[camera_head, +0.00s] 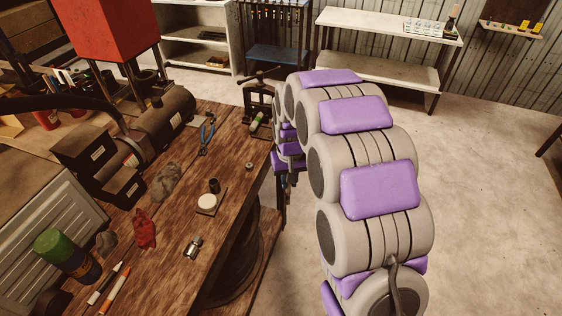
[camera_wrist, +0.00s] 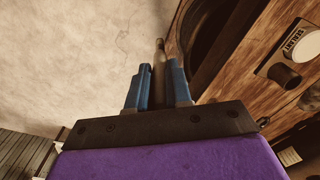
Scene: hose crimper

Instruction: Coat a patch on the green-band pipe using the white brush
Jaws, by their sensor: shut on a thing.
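The green-band pipe (camera_head: 257,121) appears as a short pale piece with a green band, in the dark vise (camera_head: 258,97) at the table's far right corner. In the wrist view my gripper (camera_wrist: 159,80) has its blue fingers shut on a slender upright object, which seems to be the white brush (camera_wrist: 160,57). It looks greyish in the shade, and its lower part is hidden between the fingers. My gripper is beside the table's right edge, above the floor. In the head view my arm mostly hides it.
On the wooden table lie a plate with a white disc (camera_head: 207,202) and dark cup (camera_head: 214,186), a metal fitting (camera_head: 193,247), blue pliers (camera_head: 207,134), a red cloth (camera_head: 143,230) and two pens (camera_head: 113,287). A dark machine (camera_head: 150,130) stands left.

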